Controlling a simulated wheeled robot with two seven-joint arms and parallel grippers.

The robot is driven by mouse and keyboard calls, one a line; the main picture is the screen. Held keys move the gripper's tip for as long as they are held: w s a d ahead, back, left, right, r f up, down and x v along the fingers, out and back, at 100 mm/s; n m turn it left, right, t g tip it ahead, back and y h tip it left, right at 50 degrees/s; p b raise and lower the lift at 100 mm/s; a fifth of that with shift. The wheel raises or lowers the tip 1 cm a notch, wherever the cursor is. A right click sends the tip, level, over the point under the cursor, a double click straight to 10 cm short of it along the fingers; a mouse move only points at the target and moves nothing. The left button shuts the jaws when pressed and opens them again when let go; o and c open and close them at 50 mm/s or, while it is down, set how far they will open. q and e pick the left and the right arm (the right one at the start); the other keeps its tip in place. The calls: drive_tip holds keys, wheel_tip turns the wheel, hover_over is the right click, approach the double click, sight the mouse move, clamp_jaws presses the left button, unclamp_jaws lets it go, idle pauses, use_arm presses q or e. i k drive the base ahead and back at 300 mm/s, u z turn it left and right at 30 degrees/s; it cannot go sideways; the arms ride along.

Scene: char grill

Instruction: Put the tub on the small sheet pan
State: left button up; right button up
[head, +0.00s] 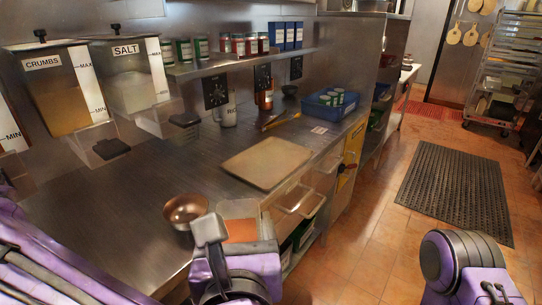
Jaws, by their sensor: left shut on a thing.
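My left gripper (236,240) is in the lower middle of the head view, over the front edge of the steel counter. It is shut on a pale-rimmed tub with orange-red contents (241,229); the gripper hides part of the tub. The small sheet pan appears to be the flat tan rectangle (267,162) on the counter, beyond the tub and a little to the right. Its top is bare, and the tub is apart from it. My right gripper is out of view; only part of that arm shows at the lower right.
A copper-coloured bowl (185,209) stands left of the tub. A blue bin (331,105) with cans is behind the pan. CRUMBS (58,95) and SALT (130,85) dispensers hang at left. The counter's left part is clear.

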sight(255, 172)
drive_tip(key=i, duration=1.1)
